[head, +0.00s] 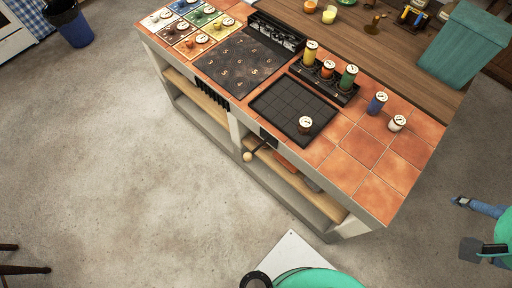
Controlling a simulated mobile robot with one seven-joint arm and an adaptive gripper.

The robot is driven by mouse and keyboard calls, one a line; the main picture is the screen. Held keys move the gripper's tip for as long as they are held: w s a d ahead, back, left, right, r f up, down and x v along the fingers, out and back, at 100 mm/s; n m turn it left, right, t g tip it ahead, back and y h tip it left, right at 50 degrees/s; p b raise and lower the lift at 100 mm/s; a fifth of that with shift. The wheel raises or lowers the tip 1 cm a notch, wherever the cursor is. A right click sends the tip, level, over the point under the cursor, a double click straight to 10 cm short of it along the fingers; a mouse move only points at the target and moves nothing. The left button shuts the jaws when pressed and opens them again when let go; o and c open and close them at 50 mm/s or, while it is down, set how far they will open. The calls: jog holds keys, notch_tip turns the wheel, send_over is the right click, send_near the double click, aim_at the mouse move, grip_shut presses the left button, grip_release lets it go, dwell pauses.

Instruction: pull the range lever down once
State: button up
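The range lever is a short dark rod with a round cream knob (247,157) at its end. It sticks out from a dark plate (268,138) on the front of the tiled counter (375,195), below the dark grid tray. From this angle I cannot tell exactly how far the lever is tilted. My arm shows at the right edge, with a grey and black end part (472,250) that seems to be my gripper. It is well right of the lever and apart from it. Its fingers are too unclear to tell whether they are open or shut.
The dark grid tray (275,105) bears one small canister (305,125). Several coloured canisters stand in a black rack (325,88), with a blue canister (377,103) and a white one (397,123) to the right. Open shelves (290,180) lie below the lever. The floor in front is clear.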

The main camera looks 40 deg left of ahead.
jog(key=shift+w+a, duration=0.1)
jog(key=c, duration=0.8)
jog(key=shift+w+a, duration=0.15)
jog(key=c, duration=0.5)
jog(key=shift+w+a, duration=0.2)
jog(key=shift+w, duration=0.05)
grip_shut()
jog(key=w+a+f+n+g, duration=0.25)
jog(key=w+a+n, duration=0.5)
jog(key=a, duration=0.65)
jog(key=w+a+f+n+g, duration=0.1)
jog(key=w+a+f, duration=0.15)
jog(key=a, duration=0.55)
jog(key=w+a+f+n+g, duration=0.1)
jog(key=a+f, duration=0.3)
jog(key=a, duration=0.4)
jog(key=s+a+f+n, duration=0.2)
jog(key=s+a+f, duration=0.3)
jog(key=a+f, duration=0.2)
jog(key=s+a+f+n+h, duration=0.1)
jog(key=s+a+f+n, duration=0.2)
jog(key=s+a+f, duration=0.3)
jog(key=s+a+f+n+h, duration=0.1)
jog(key=s+a+f+n, duration=0.2)
jog(key=a+f, duration=0.6)
jog(key=s+a, duration=0.2)
jog(key=a, duration=0.4)
jog(key=shift+s+f+p, duration=0.35)
jog(key=shift+p, duration=0.05)
